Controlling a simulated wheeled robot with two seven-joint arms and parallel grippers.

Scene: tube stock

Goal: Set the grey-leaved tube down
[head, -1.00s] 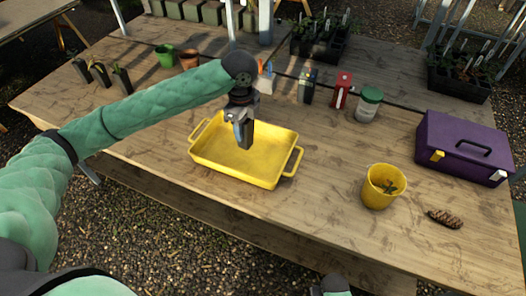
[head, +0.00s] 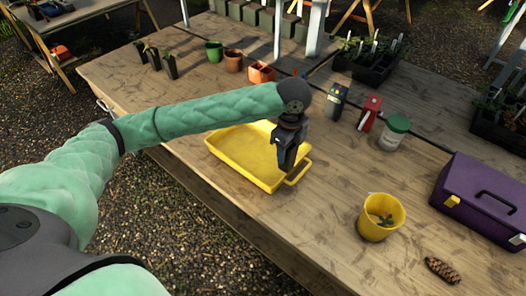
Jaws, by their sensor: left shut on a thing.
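My left gripper (head: 284,168) is in the head view, pointing down over the right end of the yellow tray (head: 232,163). It is shut on a narrow dark thing, which I take to be the grey-leaved tube. Gripper and arm hide most of it, and I cannot make out its leaves. I cannot tell how high it is above the tray. Three dark tubes with plants (head: 170,66) stand in a row at the table's far left. My right gripper is not in view.
A green pot (head: 214,51) and terracotta pots (head: 233,61) stand at the back. A dark box (head: 336,101), red box (head: 369,113) and green-lidded jar (head: 392,134) stand right of the gripper. A yellow pot (head: 380,217), purple case (head: 484,196) and cone (head: 442,270) are farther right.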

